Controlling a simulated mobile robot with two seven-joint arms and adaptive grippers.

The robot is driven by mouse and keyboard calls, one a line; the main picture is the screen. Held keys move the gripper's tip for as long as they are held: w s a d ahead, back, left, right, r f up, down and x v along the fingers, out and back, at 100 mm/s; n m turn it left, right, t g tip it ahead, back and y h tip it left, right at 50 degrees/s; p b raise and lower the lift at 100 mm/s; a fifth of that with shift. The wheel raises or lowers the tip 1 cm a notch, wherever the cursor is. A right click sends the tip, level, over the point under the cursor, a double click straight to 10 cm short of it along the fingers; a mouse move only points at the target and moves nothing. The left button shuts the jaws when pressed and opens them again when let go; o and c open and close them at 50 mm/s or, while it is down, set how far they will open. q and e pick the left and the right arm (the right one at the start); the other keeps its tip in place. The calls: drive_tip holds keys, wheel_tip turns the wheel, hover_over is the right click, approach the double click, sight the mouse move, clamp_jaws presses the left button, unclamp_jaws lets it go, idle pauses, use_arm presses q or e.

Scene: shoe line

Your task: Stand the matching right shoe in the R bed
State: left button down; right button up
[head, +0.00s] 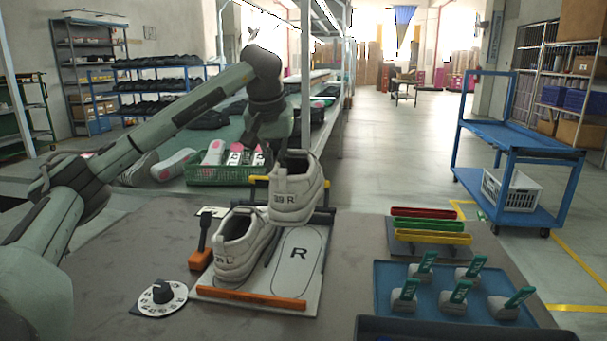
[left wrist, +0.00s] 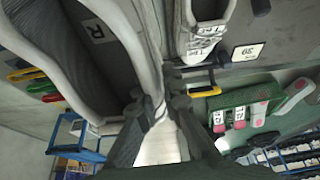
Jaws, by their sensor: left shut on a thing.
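My left gripper (head: 280,147) is shut on the rim of a light grey right shoe (head: 296,197) marked "39 R" on its heel. The shoe hangs roughly upright above the far part of the R bed (head: 299,254), with the bed's printed outline and letter bare below it. A matching left shoe (head: 238,256), heel marked L, stands in the bed to its left. In the left wrist view the held shoe (left wrist: 125,25) fills the left side beside the fingers (left wrist: 160,105), and the left shoe (left wrist: 205,25) is at the top. My right gripper is not in view.
An orange bar (head: 250,298) edges the board's front. A dial (head: 162,296) and an orange-black clamp (head: 202,252) are left. A green crate (head: 225,176) of shoes stands behind. Coloured bars (head: 430,225) and a blue tray (head: 425,318) with several green-tagged pieces are right.

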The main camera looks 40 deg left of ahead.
use_arm(q)
drive_tip(key=shift+a+f, duration=0.1)
drive_tip(key=shift+f, duration=0.7)
drive_tip(key=shift+s+f, duration=0.1)
drive_tip(key=shift+f, duration=0.8)
wheel_tip(320, 180, down, 3)
drive_tip(key=shift+r+b, duration=0.2)
drive_tip(key=shift+b, duration=0.5)
drive_tip(key=shift+f, duration=0.25)
drive_tip(key=shift+f+b, duration=0.85)
drive_tip(key=shift+b, duration=0.25)
drive_tip(key=shift+f+b, duration=2)
drive_tip(key=shift+f, duration=1.05)
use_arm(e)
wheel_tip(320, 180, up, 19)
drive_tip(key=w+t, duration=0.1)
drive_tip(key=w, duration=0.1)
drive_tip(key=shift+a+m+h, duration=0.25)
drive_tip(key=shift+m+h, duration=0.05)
